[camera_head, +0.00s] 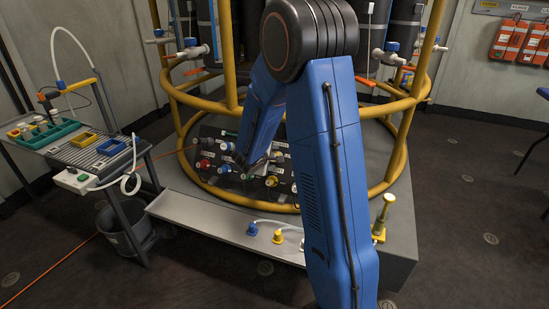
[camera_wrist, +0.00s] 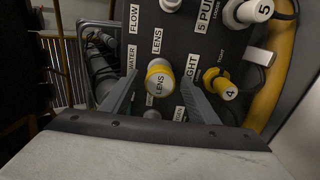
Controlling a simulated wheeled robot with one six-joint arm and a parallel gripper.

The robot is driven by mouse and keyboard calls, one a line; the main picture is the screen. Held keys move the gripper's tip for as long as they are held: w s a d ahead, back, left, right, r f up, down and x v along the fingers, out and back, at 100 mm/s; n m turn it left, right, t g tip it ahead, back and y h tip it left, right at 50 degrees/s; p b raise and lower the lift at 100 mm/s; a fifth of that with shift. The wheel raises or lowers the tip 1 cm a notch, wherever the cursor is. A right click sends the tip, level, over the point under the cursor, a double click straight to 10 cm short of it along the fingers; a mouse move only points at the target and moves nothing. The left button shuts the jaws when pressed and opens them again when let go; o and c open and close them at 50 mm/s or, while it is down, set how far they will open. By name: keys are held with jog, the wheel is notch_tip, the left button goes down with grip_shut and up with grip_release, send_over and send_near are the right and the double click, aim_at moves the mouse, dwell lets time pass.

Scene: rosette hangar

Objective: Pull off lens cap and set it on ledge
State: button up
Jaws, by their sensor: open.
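The lens cap (camera_wrist: 159,77), a round whitish cap with a yellow rim, sits on the dark panel (camera_wrist: 190,40) in the wrist view. White "LENS" labels show above it and at its lower edge. My gripper (camera_wrist: 160,82) is open, with one finger on each side of the cap and a gap on both sides. I cannot tell how deep the fingertips reach. In the head view my gripper (camera_head: 250,168) is at the panel, partly behind my blue arm, and I cannot pick out the lens cap there. The ledge (camera_head: 190,212) is a long grey shelf along the panel's front.
A yellow plug (camera_wrist: 221,85) marked 4 stands close to the right finger; a white one (camera_wrist: 250,12) marked 5 is farther up. A blue cap (camera_head: 252,229) and a yellow cap (camera_head: 277,237) with white cords are at the ledge's right part. Its left part is bare. Yellow rails (camera_head: 190,180) ring the panel.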

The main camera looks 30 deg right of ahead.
dwell(0.3)
grip_shut()
jog(key=shift+a, duration=0.15)
jog(key=shift+v, duration=2.85)
jog(key=shift+r, duration=0.1)
